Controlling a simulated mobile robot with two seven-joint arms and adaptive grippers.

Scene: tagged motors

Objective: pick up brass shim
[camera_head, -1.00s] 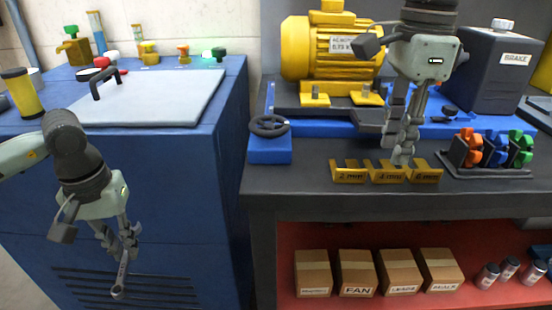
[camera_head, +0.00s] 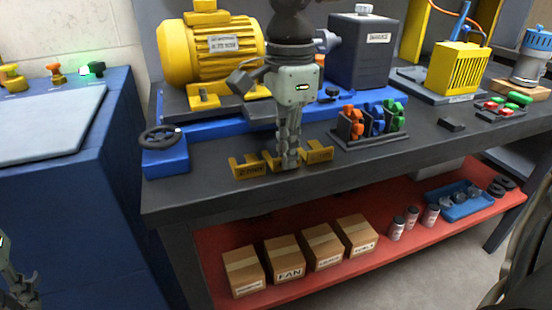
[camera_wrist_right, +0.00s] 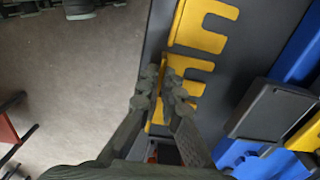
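Several U-shaped brass shims lie in a row along the workbench's front edge. The left shim (camera_head: 247,169), marked 2 mm, and the right shim (camera_head: 320,154) show in the head view; my gripper partly hides the middle shim (camera_head: 271,161). My right gripper (camera_head: 289,163) points down over the row, between the middle and right shims. In the right wrist view its fingertips (camera_wrist_right: 160,78) stand a narrow gap apart, with a shim (camera_wrist_right: 185,84) close behind them. Contact is unclear. My left gripper (camera_head: 22,292) is cut off at the lower left corner.
A yellow motor (camera_head: 212,50) on a blue base stands behind. A handwheel block (camera_head: 165,155) is left, and a rack of coloured clips (camera_head: 368,124) is right of the shims. Boxes (camera_head: 284,258) sit on the red shelf below. The bench front between shims and edge is clear.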

